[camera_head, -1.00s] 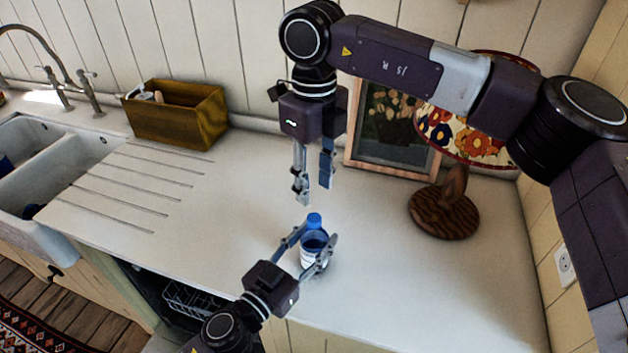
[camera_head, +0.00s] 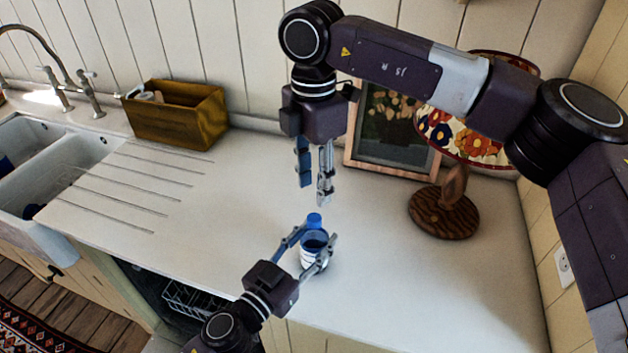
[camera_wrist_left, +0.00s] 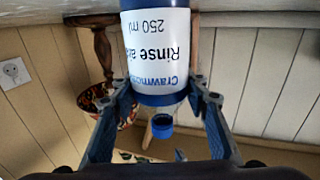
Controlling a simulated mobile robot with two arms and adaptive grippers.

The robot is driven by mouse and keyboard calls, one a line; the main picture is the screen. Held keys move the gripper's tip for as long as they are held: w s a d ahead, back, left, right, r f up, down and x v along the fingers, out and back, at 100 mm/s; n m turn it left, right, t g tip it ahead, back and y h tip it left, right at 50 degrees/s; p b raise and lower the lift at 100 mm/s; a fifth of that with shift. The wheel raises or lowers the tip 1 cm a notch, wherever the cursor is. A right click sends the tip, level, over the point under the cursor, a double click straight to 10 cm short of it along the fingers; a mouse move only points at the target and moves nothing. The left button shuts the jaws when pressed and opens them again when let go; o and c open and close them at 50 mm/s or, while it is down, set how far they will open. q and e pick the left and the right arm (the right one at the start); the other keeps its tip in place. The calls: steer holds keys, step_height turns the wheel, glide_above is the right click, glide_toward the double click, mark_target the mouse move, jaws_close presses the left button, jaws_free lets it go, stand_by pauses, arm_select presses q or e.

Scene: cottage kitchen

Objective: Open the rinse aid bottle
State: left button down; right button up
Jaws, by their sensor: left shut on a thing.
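The rinse aid bottle (camera_head: 311,259) stands upright near the counter's front edge, dark blue with a white label. Its blue cap (camera_head: 314,219) is on top. My left gripper (camera_head: 313,248) is shut on the bottle, one finger on each side. In the left wrist view the bottle (camera_wrist_left: 158,45) appears upside down with its label readable, and the cap (camera_wrist_left: 161,126) shows between the fingers. My right gripper (camera_head: 315,191) hangs fingers down above the cap, apart from it. Its fingers are parted with nothing between them.
A wooden frame (camera_head: 392,166) and a lamp with a floral shade (camera_head: 470,133) stand at the back right. A wooden box (camera_head: 177,117) is at the back left, near the sink (camera_head: 96,148). The white counter (camera_head: 400,280) around the bottle is clear.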

mark_target(314, 218)
steer(key=m, duration=0.5)
steer(key=shift+m, duration=0.3)
steer(key=shift+f, duration=0.15)
step_height(314, 218, down, 8)
steer(key=shift+r, duration=0.1)
